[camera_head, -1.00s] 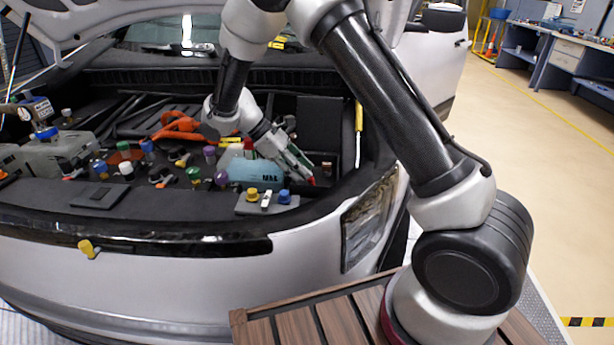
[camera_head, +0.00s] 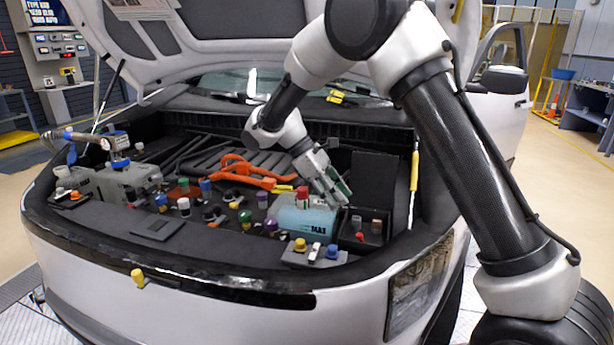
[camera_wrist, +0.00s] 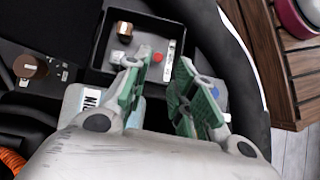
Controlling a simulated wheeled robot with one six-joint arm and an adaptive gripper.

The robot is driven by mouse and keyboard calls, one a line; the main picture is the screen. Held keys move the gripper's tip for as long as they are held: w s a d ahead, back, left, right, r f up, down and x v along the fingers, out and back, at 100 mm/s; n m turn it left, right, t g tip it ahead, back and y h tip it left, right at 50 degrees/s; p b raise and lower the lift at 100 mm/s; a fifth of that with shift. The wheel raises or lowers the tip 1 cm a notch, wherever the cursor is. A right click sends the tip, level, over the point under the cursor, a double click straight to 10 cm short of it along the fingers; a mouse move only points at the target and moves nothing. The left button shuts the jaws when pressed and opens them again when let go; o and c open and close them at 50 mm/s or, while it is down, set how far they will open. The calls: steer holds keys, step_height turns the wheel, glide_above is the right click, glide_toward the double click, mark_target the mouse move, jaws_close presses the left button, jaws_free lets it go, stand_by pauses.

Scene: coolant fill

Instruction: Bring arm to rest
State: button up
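My gripper (camera_head: 333,190) hangs over the right part of the engine bay, just right of and above the pale blue coolant tank (camera_head: 303,218) with its red cap (camera_head: 302,195). In the wrist view my gripper (camera_wrist: 167,88) shows two green-padded fingers set apart with nothing between them. The tank's labelled side (camera_wrist: 91,97) shows left of the fingers; the gripper hides much of it. The cap seems shut on the tank; whether it is tight cannot be told.
A black compartment (camera_head: 372,240) with small brown and red parts lies right of the tank. Several coloured caps and orange cables (camera_head: 245,170) fill the bay. The raised hood (camera_head: 220,45) is above. A yellow-handled dipstick (camera_head: 414,172) stands at right. A wooden surface (camera_wrist: 275,55) shows beside the car.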

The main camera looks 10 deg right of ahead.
steer(key=s+d+r+m+t+y, duration=0.2)
steer(key=s+d+r+m+y, duration=0.35)
steer(key=s+d+r, duration=0.65)
steer(key=s+d+r+m+t+y, duration=0.1)
steer(key=s+d+m+t, duration=0.1)
steer(key=s, duration=0.5)
steer(key=s+d+r+m+t, duration=0.1)
steer(key=s+d+m+t, duration=0.2)
steer(key=s+d+m, duration=0.2)
steer(key=s+d, duration=0.2)
steer(key=s, duration=0.1)
steer(key=shift+d+t+y, duration=0.3)
steer(key=shift+y, duration=0.05)
